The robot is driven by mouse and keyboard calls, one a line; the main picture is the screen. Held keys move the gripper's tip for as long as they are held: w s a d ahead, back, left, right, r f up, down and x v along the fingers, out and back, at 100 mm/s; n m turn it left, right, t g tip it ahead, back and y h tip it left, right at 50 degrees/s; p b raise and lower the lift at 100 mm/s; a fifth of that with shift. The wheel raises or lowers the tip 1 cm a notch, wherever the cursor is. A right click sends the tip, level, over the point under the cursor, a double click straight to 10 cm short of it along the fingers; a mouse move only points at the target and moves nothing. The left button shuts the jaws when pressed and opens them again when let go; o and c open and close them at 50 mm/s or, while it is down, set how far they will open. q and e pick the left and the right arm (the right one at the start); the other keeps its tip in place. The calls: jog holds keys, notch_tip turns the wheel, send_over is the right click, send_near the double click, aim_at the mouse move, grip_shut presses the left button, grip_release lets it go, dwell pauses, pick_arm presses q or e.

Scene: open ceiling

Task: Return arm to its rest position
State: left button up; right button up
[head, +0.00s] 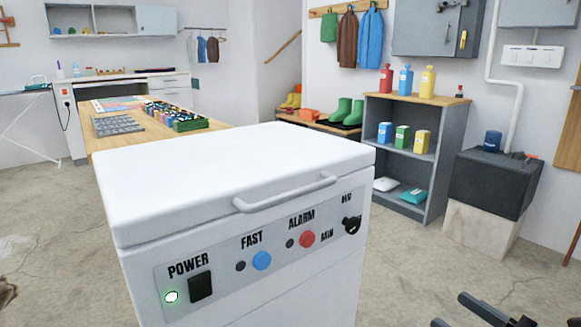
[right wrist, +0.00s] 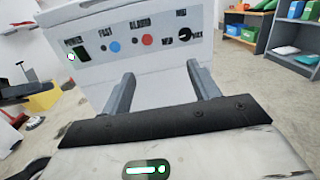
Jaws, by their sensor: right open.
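A white chest freezer (head: 235,170) stands in front of me with its lid down and a grey handle (head: 285,192) on it. Its front panel has a black POWER switch (head: 201,286) beside a lit green lamp (head: 171,297), a blue FAST button (head: 262,260), a red ALARM button (head: 307,239) and a black knob (head: 351,225). My right gripper (head: 490,312) is at the bottom right in the head view, apart from the freezer. In the right wrist view its fingers (right wrist: 165,90) are spread and empty, facing the panel. My left gripper cannot be made out.
A wooden table (head: 150,135) with trays stands behind the freezer. A grey shelf (head: 405,145) with bottles and a dark box (head: 495,180) on a pale block stand at the right. Concrete floor is free between the freezer and the shelf. A small unclear object touches the left edge.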

jog(key=s+a+r+m+h+p, duration=0.1)
jog(key=s+r+m+h+p, duration=0.2)
jog(key=m+p, duration=0.8)
jog(key=a+r+m+h+p, duration=0.1)
jog(key=r+m+h+p, duration=0.4)
jog(key=m, duration=1)
pick_arm(q)
jog(key=s+a+r+m+g+y+p, duration=0.1)
jog(key=s+a+r+g+y+p, duration=0.1)
jog(key=a+r+y+p, duration=0.3)
notch_tip(320, 180, up, 4)
jog(key=a+g+p, duration=0.1)
jog(key=a+p, duration=0.1)
jog(key=p, duration=0.4)
jog(key=shift+s, duration=0.15)
pick_arm(e)
jog(key=s+a+f+m+g+y, duration=0.1)
jog(key=s+a+m+g, duration=0.3)
jog(key=s+a+m, duration=0.4)
jog(key=a+m, duration=0.1)
jog(key=m, duration=0.6)
jog(key=shift+a+g, duration=0.3)
jog(key=shift+a, duration=0.1)
